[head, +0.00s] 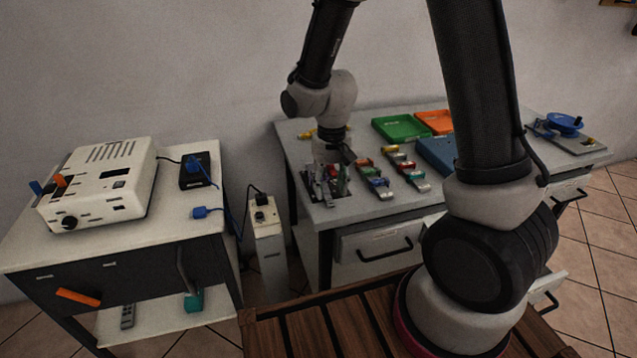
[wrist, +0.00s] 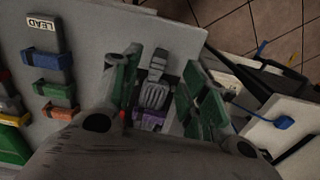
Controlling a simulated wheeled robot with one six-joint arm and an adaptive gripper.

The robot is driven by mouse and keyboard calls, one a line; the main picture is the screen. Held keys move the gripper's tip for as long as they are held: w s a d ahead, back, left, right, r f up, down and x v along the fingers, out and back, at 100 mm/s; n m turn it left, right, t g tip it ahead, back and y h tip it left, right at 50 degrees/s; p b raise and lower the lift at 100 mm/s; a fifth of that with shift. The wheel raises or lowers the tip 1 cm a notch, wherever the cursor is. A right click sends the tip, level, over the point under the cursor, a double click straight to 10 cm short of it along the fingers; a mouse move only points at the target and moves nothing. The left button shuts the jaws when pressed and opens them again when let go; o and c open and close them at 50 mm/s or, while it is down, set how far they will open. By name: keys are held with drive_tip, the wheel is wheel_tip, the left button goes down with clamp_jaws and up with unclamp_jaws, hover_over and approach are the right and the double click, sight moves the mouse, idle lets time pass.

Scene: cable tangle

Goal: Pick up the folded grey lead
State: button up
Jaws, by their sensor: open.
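The folded grey lead (wrist: 154,95) lies on the grey workbench top (wrist: 90,35) near its edge, with a purple band (wrist: 150,115) around it. It shows in the wrist view between the two green-padded fingers of my gripper (wrist: 163,92). My gripper is open, with one finger on each side of the lead; I cannot tell whether either finger touches it. In the head view my gripper (head: 328,185) is low over the front left corner of the workbench, and it largely hides the lead there.
Holders with coloured bundles (head: 378,182) stand right of my gripper; one is labelled LEAD (wrist: 43,25). Green (head: 400,127) and orange (head: 436,122) trays and a blue bin (head: 438,155) lie behind. A white side table (head: 120,230) carries a cream device (head: 100,183) and blue cable (head: 207,212).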

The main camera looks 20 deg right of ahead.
sight(330, 201)
wheel_tip(330, 201, down, 4)
drive_tip(key=shift+f, duration=0.15)
clamp_jaws()
idle(0.3)
